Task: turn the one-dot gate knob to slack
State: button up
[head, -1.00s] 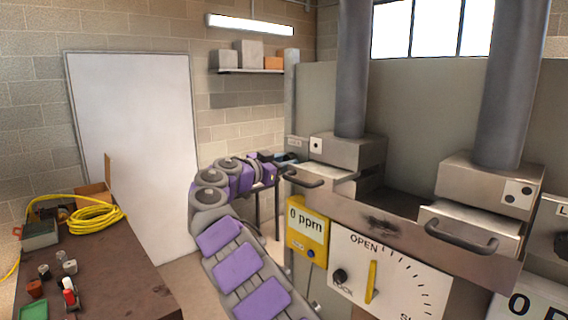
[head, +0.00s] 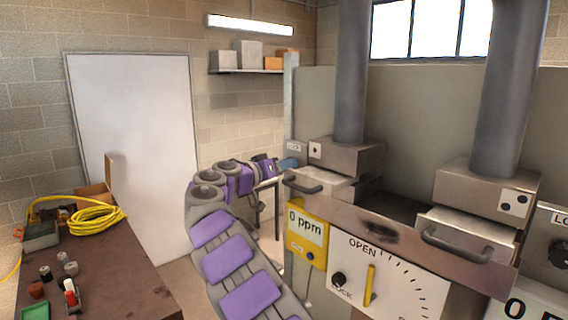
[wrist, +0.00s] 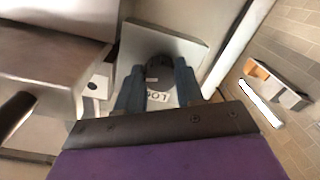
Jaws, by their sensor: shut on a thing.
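The one-dot unit is a grey metal box (head: 347,154) with a one-dot plate (head: 315,149), left of centre in the head view. In the wrist view its dot plate (wrist: 97,85) shows at left. My gripper (head: 290,163) is at the left side of this unit. In the wrist view my gripper (wrist: 159,82) has its two blue-grey fingers on either side of a dark round knob (wrist: 160,67), shut on it. The knob sits in front of a grey plate, with a partly covered lettered label (wrist: 158,96) beside it. The knob's pointer direction is hidden.
A handle (head: 302,186) juts out by the one-dot unit. A two-dot unit (head: 490,187) stands at right. Below are a yellow ppm meter (head: 306,233) and a white dial panel (head: 388,275). A workbench (head: 110,270) with yellow cable is at left.

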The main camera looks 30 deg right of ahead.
jog(key=shift+w+a+r+n+g+p, duration=0.1)
jog(key=shift+r+n+g+p, duration=0.05)
jog(key=shift+n+p, duration=2.65)
jog(key=shift+r+n+g+p, duration=0.15)
jog(key=shift+n+p, duration=2.05)
jog(key=shift+n, duration=1.1)
jog(key=shift+f, duration=0.15)
jog(key=o, duration=0.9)
jog(key=shift+w+f, duration=0.15)
jog(key=shift+w, duration=0.1)
jog(key=shift+o, duration=0.7)
jog(key=shift+s, duration=0.3)
